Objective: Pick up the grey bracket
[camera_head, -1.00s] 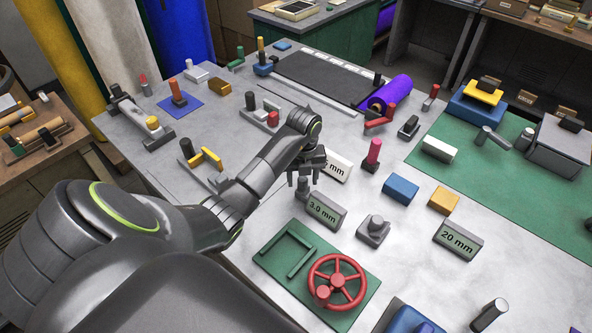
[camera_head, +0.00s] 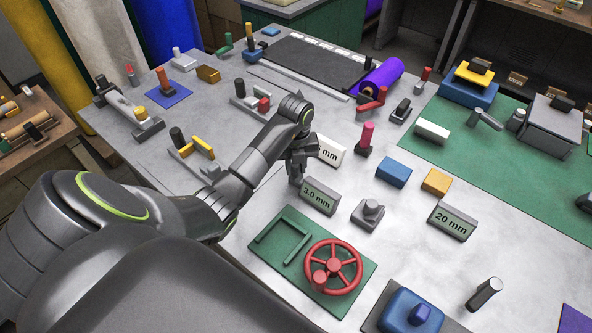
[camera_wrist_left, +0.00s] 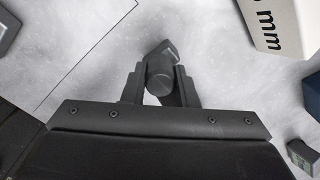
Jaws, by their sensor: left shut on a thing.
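The grey bracket (camera_wrist_left: 160,75), a dark grey piece with a round end, sits between the two fingers of my left gripper (camera_wrist_left: 158,88) in the left wrist view. The fingers are shut on it from both sides. In the head view my left gripper (camera_head: 297,174) points down just left of the grey 3.0 mm block, and it mostly hides the bracket there. I cannot tell whether the bracket still touches the table. My right gripper is not in view.
The 3.0 mm block (camera_head: 320,197) stands close to my left gripper, with a white marked block (camera_head: 331,152) behind it. A green plate (camera_head: 262,237) with a red handwheel (camera_head: 334,267) lies in front. A grey knobbed block (camera_head: 368,212) is to the right. Bare tabletop lies left of the gripper.

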